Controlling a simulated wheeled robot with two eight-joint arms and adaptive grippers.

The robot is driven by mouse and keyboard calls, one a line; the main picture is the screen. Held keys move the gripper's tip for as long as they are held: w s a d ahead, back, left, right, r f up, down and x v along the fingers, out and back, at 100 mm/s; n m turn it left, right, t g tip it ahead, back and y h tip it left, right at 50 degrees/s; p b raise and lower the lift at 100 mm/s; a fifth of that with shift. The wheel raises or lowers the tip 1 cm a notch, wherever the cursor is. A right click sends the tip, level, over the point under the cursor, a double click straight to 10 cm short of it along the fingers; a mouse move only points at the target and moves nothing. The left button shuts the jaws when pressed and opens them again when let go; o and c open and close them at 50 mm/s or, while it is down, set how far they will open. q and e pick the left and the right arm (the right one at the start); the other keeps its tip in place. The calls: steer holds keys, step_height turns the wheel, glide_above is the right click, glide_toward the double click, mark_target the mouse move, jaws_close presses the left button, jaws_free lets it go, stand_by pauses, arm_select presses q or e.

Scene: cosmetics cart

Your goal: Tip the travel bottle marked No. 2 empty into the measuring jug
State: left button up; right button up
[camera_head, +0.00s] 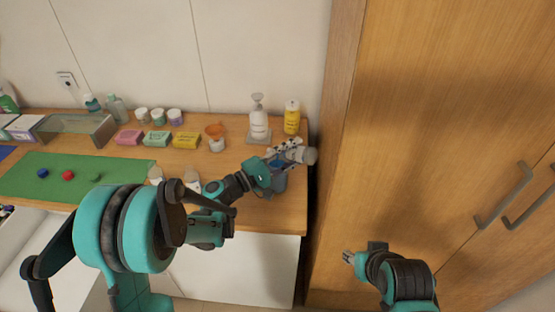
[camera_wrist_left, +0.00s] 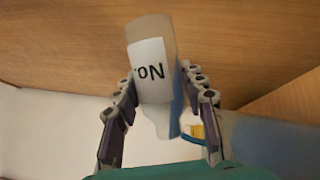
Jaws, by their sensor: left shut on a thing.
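My left gripper (camera_head: 284,153) is shut on a pale travel bottle (camera_head: 309,155). The bottle lies tipped over on its side in the head view. In the left wrist view the bottle (camera_wrist_left: 152,75) sits between the fingers (camera_wrist_left: 160,95), with "No" readable upside down on its white label; the number is hidden. A bluish clear jug (camera_head: 277,183) stands below the gripper near the cart's right front, partly covered by it. I cannot tell whether anything flows from the bottle. My right gripper (camera_head: 348,258) is empty, low in front of the cabinet, its opening unclear.
Two pale bottles (camera_head: 192,180) stand behind my left arm. A green mat (camera_head: 120,175) holds coloured caps. A wooden cabinet (camera_head: 440,120) rises at right.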

arm_select(q)
steer(key=shift+w+a+r+n+t+b, duration=0.1)
steer(key=shift+a+r+n+t+b, duration=0.15)
steer(key=shift+n, duration=0.35)
steer(key=shift+w+r+n+t+b, duration=0.15)
steer(key=shift+n+t+b, duration=0.15)
steer(key=shift+n, duration=0.3)
